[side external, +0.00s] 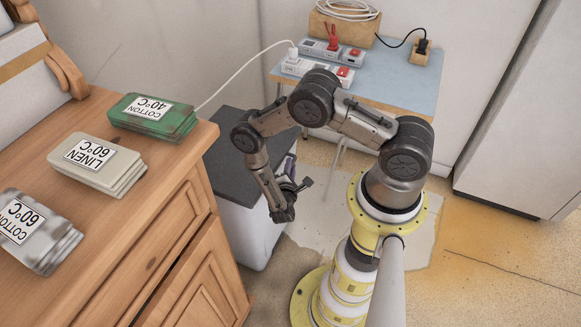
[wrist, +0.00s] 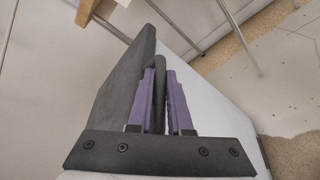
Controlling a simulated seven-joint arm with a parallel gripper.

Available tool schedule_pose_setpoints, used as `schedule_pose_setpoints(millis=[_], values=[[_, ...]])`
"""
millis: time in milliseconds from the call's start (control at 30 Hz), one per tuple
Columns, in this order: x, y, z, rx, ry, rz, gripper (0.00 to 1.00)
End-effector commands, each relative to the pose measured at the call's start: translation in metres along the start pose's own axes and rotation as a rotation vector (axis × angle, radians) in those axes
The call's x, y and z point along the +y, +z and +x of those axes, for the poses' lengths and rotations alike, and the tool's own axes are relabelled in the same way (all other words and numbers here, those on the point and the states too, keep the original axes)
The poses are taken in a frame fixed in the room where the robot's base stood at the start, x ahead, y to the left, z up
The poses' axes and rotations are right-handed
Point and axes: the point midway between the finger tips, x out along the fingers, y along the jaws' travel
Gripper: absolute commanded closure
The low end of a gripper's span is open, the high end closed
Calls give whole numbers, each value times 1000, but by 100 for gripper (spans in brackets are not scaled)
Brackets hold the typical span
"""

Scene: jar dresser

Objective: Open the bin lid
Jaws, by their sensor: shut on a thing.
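The bin has a white body (side external: 250,232) and a flat dark grey lid (side external: 236,150), and stands on the floor between the wooden dresser and my arm. In the wrist view the dark lid (wrist: 122,88) lies left of the white body (wrist: 205,100). My gripper (wrist: 160,78) has purple fingers on both sides of a dark bar-like handle (wrist: 160,65) at the lid's edge, and is shut on it. In the side view my wrist is at the bin's right side and hides the grip. The lid looks down on the bin; a small gap cannot be told.
The wooden dresser (side external: 130,180) is close at the left, with green, cream and grey labelled stacks on top. A blue-topped table (side external: 390,90) with power strips stands behind my arm. A white cable (side external: 240,72) runs from it towards the dresser. Floor at the right is clear.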

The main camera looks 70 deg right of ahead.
Motion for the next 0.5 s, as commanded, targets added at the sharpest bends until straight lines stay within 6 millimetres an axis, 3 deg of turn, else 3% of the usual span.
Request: schedule_pose_setpoints(millis=[267,500], values=[[27,13,-6,1,-26,-64,100],[72,32,-14,2,-74,-178,100]])
